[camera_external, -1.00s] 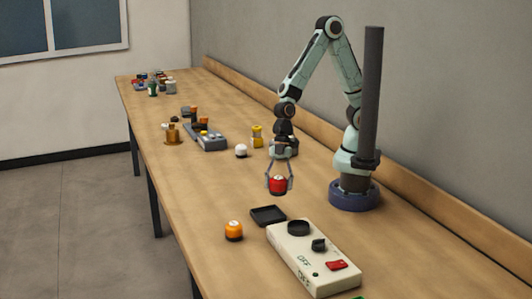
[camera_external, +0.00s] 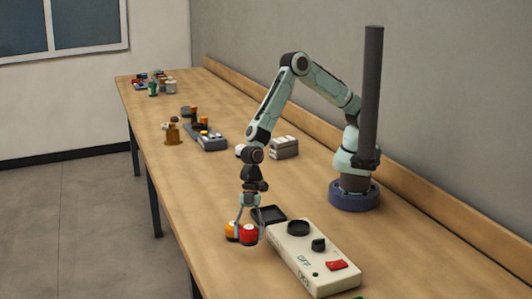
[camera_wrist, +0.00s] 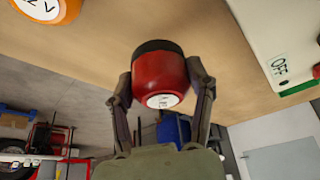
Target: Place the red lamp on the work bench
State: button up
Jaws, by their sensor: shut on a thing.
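The red lamp (camera_external: 249,235) is a short red cylinder with a black base and a white label on top. It also shows in the wrist view (camera_wrist: 160,79), between the two fingers. My gripper (camera_external: 249,227) is shut on it, with a finger on each side. The lamp is at the front part of the wooden work bench (camera_external: 205,225), right beside the orange lamp (camera_external: 231,231). I cannot tell whether its base touches the bench or hangs just above it.
The cream control box (camera_external: 315,262) stands to the right, with a black tray (camera_external: 268,214) behind the lamp. The orange lamp also shows at the wrist view's upper left (camera_wrist: 45,10). A grey switch block (camera_external: 209,139) and several small parts stand further back.

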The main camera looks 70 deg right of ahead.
aim_at(247, 257)
jog(key=shift+w+a+f, duration=0.1)
jog(key=shift+a+f, duration=0.15)
jog(key=shift+f, duration=0.1)
jog(key=shift+w+a+f, duration=0.1)
jog(key=shift+a+f, duration=0.1)
jog(key=shift+f, duration=1.5)
jog(key=o, duration=1.2)
jog(key=shift+f, duration=0.15)
